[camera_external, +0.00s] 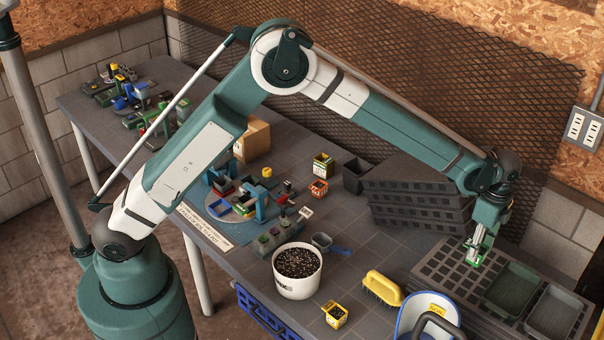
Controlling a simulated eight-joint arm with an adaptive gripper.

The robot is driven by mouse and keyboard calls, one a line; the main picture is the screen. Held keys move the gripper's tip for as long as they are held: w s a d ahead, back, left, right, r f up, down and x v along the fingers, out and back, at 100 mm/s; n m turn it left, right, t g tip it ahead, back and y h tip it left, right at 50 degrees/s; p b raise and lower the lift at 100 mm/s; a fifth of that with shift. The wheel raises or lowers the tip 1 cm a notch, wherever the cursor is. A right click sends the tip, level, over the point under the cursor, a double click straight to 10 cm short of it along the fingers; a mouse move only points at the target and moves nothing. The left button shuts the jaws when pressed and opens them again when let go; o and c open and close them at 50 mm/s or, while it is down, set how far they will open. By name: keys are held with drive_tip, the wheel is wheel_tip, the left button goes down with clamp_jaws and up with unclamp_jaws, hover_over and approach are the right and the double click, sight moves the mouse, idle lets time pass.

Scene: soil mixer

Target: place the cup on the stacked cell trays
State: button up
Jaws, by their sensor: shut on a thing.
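My gripper (475,257) is at the right, pointing down over the stacked cell trays (440,262), near their left-middle part. It is shut on a small cup, of which only a little green and white (473,263) shows between and below the fingers. The cup is mostly hidden by the fingers. It is at or just above the tray's top surface; I cannot tell whether it touches. The trays are dark grey with rows of square cells.
Two dark rectangular trays (511,287) (553,312) lie right of my gripper. A taller dark stack (415,205) stands behind and left. A yellow brush (382,288), a white pot of soil (297,287) and a blue-handled scoop (322,241) stand to the left.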

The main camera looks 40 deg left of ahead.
drive_tip(key=shift+f, duration=0.95)
drive_tip(key=shift+f, duration=0.1)
drive_tip(key=shift+f, duration=1.75)
drive_tip(key=shift+f, duration=0.15)
drive_tip(key=o, duration=0.8)
drive_tip(key=shift+o, duration=0.2)
drive_tip(key=shift+r, duration=0.2)
wheel_tip(320, 180, up, 12)
